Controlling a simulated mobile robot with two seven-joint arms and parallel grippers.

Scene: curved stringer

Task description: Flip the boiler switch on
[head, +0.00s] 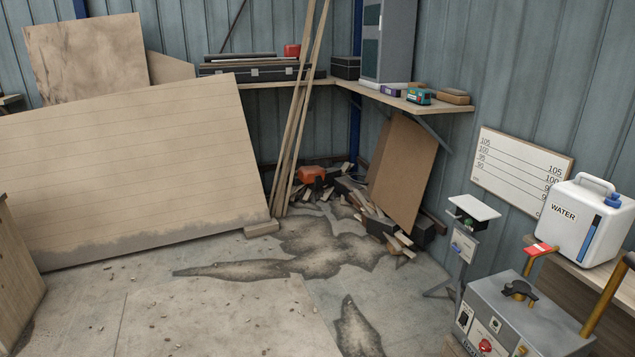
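A grey metal box that looks like the boiler (535,318) stands at the lower right, cut off by the bottom edge. Its front face carries a small black switch (463,319) at the left, a light round dial or socket (495,326), and a red knob (485,345). The switch is too small to tell its position. A black and brass knob (518,290) sits on the top of the box. Neither of my grippers is in view.
A white water container (581,225) stands on a wooden bench behind the box. A small grey stand (465,247) is left of it. A large wooden panel (130,170) leans at the left. Scrap wood lies in the corner. The middle floor is mostly clear.

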